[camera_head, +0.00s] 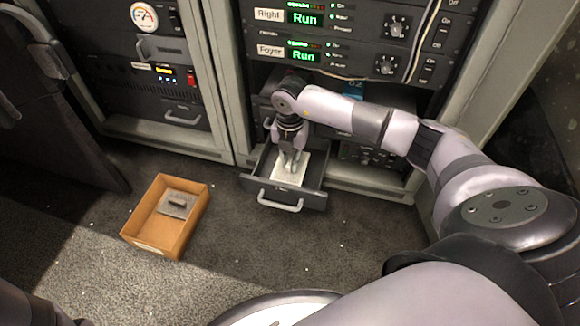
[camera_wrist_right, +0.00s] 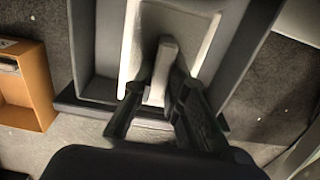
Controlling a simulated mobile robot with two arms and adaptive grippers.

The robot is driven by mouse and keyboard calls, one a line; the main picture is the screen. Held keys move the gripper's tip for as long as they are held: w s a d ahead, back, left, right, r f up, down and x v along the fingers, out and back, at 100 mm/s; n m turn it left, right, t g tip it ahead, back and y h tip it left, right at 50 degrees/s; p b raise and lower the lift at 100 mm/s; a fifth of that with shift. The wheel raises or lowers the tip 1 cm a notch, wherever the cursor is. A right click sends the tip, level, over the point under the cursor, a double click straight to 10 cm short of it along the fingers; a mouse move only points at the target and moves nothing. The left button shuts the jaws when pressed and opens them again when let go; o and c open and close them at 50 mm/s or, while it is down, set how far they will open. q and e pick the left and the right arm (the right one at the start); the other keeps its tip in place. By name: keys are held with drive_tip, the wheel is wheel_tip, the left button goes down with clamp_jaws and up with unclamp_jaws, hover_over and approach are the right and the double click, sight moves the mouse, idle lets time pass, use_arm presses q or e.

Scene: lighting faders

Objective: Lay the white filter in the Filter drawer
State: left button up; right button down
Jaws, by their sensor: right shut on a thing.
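The white filter (camera_head: 289,169) is a pale flat panel inside the open drawer (camera_head: 317,197) low in the right rack. In the right wrist view the filter (camera_wrist_right: 205,30) lies within the drawer walls (camera_wrist_right: 235,55), with a raised light handle (camera_wrist_right: 161,72) on it. My right gripper (camera_head: 291,163) reaches down into the drawer from above. Its fingers (camera_wrist_right: 160,95) are on either side of the filter's handle and shut on it. Whether the filter touches the drawer floor is hard to tell. My left gripper is not visible.
An orange-brown open box (camera_head: 135,238) stands on the carpet left of the drawer, with a grey handled plate (camera_head: 177,203) inside. The drawer's handle (camera_head: 280,203) sticks out in front. Rack units with Run displays (camera_head: 304,18) are above. Carpet between box and drawer is clear.

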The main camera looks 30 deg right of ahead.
drive_tip(key=shift+f+b, duration=1.45)
drive_tip(key=shift+f, duration=0.5)
drive_tip(key=shift+r, duration=0.1)
drive_tip(key=c, duration=1.6)
unclamp_jaws()
